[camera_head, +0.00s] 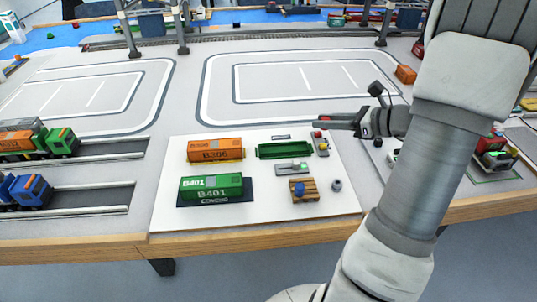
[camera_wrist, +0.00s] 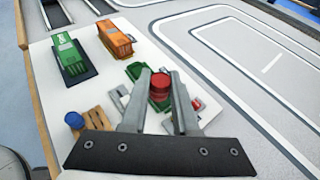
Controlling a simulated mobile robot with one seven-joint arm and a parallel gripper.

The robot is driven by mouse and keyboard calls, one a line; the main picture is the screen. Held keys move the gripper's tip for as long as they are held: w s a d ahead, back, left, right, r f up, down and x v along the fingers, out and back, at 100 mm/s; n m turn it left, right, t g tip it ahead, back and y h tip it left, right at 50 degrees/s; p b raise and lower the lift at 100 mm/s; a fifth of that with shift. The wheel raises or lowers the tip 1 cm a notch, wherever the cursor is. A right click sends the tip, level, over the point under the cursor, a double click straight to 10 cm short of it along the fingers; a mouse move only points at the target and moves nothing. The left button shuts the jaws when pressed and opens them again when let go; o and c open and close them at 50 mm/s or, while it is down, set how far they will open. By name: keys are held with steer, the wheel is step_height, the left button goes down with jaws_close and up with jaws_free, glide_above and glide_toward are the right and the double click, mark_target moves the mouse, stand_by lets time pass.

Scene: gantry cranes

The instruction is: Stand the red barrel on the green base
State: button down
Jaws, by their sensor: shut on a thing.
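The red barrel (camera_wrist: 160,82) is between the two fingertips of my gripper (camera_wrist: 160,92) in the wrist view, and the gripper is shut on it. In the head view my gripper (camera_head: 335,122) reaches in from the right over the back right of a white board, with a bit of red at its tip. A green open tray-like piece (camera_head: 284,150) lies on the board to the left of the gripper. It also shows in the wrist view (camera_wrist: 135,70), partly hidden behind the fingers and barrel. I cannot tell whether this is the green base.
On the white board (camera_head: 170,215) stand an orange container (camera_head: 216,150), a green container (camera_head: 211,187) on a dark plate and a wooden pallet (camera_head: 304,195) with a blue barrel (camera_head: 299,188). Small grey pieces lie nearby. Toy trucks (camera_head: 25,190) stand left.

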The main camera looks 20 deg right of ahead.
steer(key=shift+w+a+f, duration=0.2)
steer(key=shift+w+a, duration=0.05)
steer(key=shift+w, duration=0.15)
steer(key=b, duration=0.4)
glide_above(278, 150)
step_height(278, 150, down, 7)
steer(key=shift+r, duration=0.15)
steer(key=shift+f+b, duration=1)
steer(key=shift+f, duration=0.95)
steer(key=shift+f, duration=0.1)
steer(key=c, duration=0.7)
jaws_free()
